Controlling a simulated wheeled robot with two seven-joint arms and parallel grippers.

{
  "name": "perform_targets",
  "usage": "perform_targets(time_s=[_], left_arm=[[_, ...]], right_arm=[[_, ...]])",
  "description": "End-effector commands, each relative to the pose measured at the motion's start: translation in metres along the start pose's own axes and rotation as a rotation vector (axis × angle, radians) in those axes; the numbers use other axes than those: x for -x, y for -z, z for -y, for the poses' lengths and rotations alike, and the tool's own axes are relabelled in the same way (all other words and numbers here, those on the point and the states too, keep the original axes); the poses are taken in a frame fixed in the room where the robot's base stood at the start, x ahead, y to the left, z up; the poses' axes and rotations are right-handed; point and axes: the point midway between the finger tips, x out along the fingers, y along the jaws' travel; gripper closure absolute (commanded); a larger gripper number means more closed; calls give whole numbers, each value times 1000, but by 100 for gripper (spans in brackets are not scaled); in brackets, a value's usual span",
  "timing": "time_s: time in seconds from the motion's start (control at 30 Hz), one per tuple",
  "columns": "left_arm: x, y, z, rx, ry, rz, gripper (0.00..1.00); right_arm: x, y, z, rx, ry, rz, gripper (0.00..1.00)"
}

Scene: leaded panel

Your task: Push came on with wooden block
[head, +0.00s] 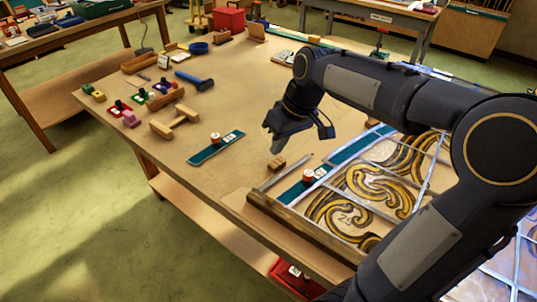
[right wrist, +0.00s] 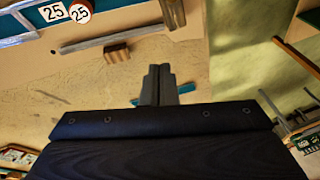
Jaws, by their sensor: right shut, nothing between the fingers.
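The small wooden block (head: 277,163) lies on the table just left of the leaded panel (head: 365,190); it also shows in the right wrist view (right wrist: 117,53). A grey came strip (head: 286,172) lies beside the block, slanting toward the panel's teal edge, and shows in the right wrist view (right wrist: 110,38). The panel has yellow-brown swirled glass between grey came lines. My right gripper (head: 273,149) is shut and empty, above the table just behind the block; its fingers also show in the right wrist view (right wrist: 160,75). My left gripper is out of view.
A wooden batten (head: 305,229) edges the panel's near side. A teal strip (head: 216,148) with a round item lies left of my gripper. The near-left tabletop is clear.

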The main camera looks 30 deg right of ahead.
Motion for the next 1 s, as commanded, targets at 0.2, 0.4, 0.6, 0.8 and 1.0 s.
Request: perform_targets(time_s=[0.2, 0.4, 0.6, 0.8, 1.0], left_arm=[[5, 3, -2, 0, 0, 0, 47], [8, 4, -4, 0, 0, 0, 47], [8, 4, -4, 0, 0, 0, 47], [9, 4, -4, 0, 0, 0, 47], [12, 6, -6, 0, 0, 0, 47]], right_arm=[[-34, 75, -35, 128, -82, 150, 100], [-64, 115, -50, 220, -141, 245, 100], [-78, 125, -54, 252, -159, 276, 100], [-102, 118, -59, 251, -159, 279, 100], [-142, 107, -68, 250, -159, 281, 100]])
